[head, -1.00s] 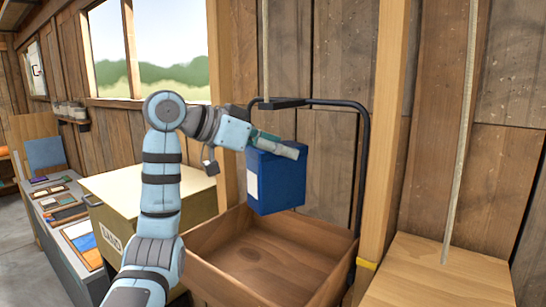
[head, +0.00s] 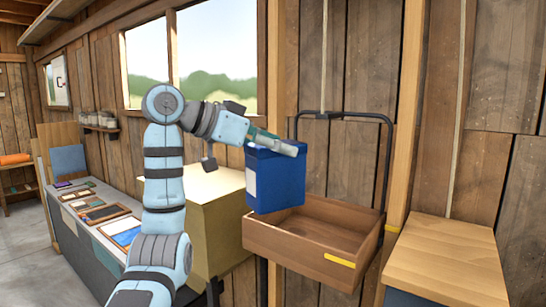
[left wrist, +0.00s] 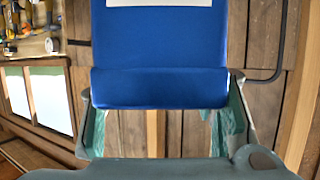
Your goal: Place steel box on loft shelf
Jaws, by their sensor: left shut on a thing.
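My left gripper (head: 278,145) is shut on the top of a blue box (head: 277,180) with a white label on its left face. It is the only box I see that could be the steel box. It hangs upright, in front of the back left part of a wooden tray (head: 310,263) in the head view; I cannot tell if they touch. In the left wrist view the blue box (left wrist: 160,55) fills the space between the green-padded fingers (left wrist: 162,120). A high plank shelf (head: 75,17) runs along the upper left wall and may be the loft shelf. My right gripper is out of view.
The tray has a black tubular frame (head: 388,150) with a rope above it. A wooden post (head: 405,130) and wooden-topped counter (head: 445,258) stand right. A large tan box (head: 215,205) and a display table (head: 95,215) stand left. Floor shows at far left.

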